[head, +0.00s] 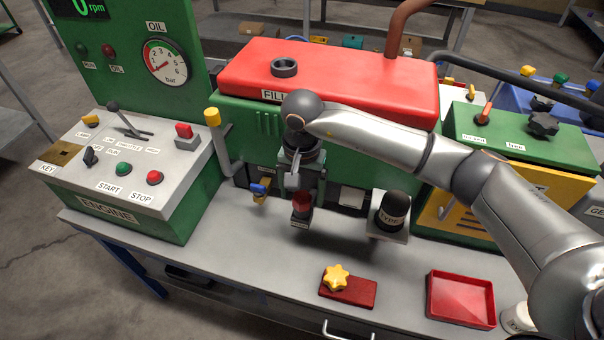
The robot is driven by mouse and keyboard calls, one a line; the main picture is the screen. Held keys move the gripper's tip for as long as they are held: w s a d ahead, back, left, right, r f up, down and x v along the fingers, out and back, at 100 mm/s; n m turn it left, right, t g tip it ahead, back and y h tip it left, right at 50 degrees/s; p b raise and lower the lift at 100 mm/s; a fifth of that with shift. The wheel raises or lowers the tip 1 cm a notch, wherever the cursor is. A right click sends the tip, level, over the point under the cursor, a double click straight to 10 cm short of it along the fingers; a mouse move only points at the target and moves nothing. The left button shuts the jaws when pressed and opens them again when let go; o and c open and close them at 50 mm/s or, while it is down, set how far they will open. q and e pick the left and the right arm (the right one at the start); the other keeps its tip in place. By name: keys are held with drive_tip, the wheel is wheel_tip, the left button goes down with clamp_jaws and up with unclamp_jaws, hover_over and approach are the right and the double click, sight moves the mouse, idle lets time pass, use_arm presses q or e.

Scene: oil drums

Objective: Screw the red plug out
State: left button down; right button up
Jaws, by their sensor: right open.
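The red plug (301,204) sits low on the front of the green engine, on a small bracket with a label too small to read. My right arm comes in from the right and reaches across the engine. My right gripper (303,190) points down just above the red plug, with its jaws apart. The gripper hides part of the engine front behind it. I cannot tell whether the fingers touch the plug. My left gripper is not in view.
On the bench are a yellow star knob (335,278) on a red block, and a red tray (461,298). The ENGINE control box (120,205) stands left. The bench's front left is clear.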

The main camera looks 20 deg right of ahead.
drive_tip(key=shift+f, duration=0.7)
drive_tip(key=shift+c, duration=0.3)
clamp_jaws()
drive_tip(key=n+b, duration=0.5)
drive_tip(key=shift+f, duration=0.2)
drive_tip(key=shift+r+n, duration=0.1)
drive_tip(key=shift+n, duration=0.4)
drive_tip(key=shift+r, duration=0.15)
